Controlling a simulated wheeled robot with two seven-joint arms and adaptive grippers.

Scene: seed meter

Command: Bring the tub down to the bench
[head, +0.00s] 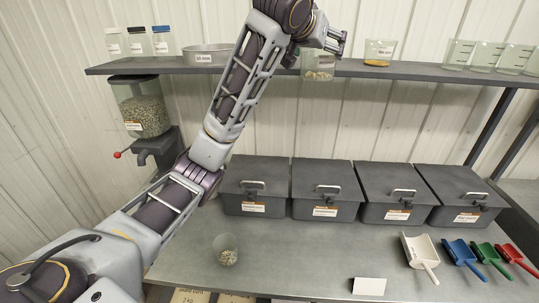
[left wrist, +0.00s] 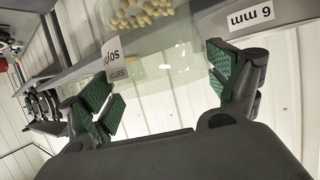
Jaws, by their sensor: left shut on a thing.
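A clear tub (head: 319,72) with pale seeds in its bottom is at the shelf's front edge in the head view. My left gripper (head: 337,42) is at the tub's upper part, with the arm reaching up over the shelf. In the left wrist view, the tub (left wrist: 150,55) has a white label and round pale seeds. The green-padded fingers of my left gripper (left wrist: 162,88) are on both sides of it, shut on it. I cannot tell whether the tub's base touches the shelf. The bench (head: 300,250) lies below. My right gripper is not in view.
The shelf (head: 430,70) also carries a round sieve (head: 207,55), bottles, another tub (head: 379,52) and clear beakers. Several dark lidded bins (head: 325,190) line the bench's back. A clear cup with seeds (head: 226,250), scoops (head: 420,257) and a white card (head: 369,286) stand forward. Mid-bench is clear.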

